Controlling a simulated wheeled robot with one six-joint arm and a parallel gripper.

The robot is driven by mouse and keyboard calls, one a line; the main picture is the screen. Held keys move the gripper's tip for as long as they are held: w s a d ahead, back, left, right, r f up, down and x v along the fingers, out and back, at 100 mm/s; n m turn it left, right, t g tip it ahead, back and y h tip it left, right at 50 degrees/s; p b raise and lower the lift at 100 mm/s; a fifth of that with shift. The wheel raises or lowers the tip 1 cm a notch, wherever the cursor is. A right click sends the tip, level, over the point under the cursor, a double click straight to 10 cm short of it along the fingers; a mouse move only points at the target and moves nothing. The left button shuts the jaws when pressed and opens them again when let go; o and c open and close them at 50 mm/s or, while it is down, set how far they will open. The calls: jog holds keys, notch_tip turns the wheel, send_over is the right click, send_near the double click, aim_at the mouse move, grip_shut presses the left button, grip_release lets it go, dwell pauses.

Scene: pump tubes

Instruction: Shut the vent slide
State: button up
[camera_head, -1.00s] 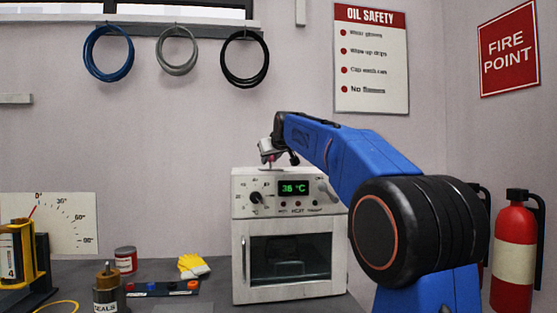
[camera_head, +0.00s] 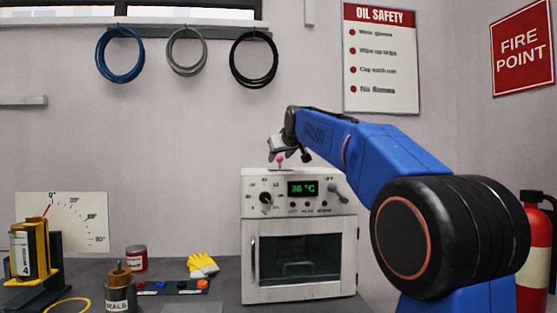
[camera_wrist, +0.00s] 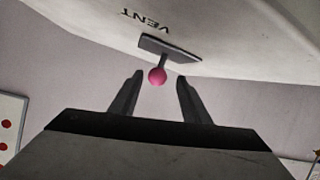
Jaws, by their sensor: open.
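The vent slide's pink ball knob (camera_wrist: 157,76) stands on a short stem from a dark slot plate (camera_wrist: 170,48) on the white oven's top, beside the upside-down word VENT. In the head view the knob (camera_head: 280,158) shows above the oven (camera_head: 299,232), toward its left half. My gripper (camera_wrist: 159,76) is open, with one dark finger on each side of the knob's line. The knob appears between or just beyond the fingertips, with gaps on both sides. In the head view my gripper (camera_head: 280,147) is small and partly hidden by my arm.
The oven has a dial (camera_head: 266,198), a green 36 °C display (camera_head: 303,188) and a closed glass door. A fire extinguisher (camera_head: 536,255) is at right.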

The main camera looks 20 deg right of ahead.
jog(key=v, duration=1.4)
jog(key=shift+s, duration=0.15)
jog(key=s+a+f+g, duration=0.3)
jog(key=s+f, duration=1)
jog(key=f, duration=0.5)
jog(key=s+a+f+g+y, duration=0.1)
jog(key=s+a+f, duration=0.3)
jog(key=s+f, duration=0.9)
jog(key=s+a+f+g+y, duration=0.1)
jog(key=s+a+f+g, duration=0.2)
jog(key=s+f, duration=1)
notch_tip(320, 180, down, 10)
jog(key=shift+a+m+g, duration=0.3)
jog(key=shift+a+g, duration=0.05)
jog(key=shift+g, duration=0.45)
jog(key=shift+w, duration=0.1)
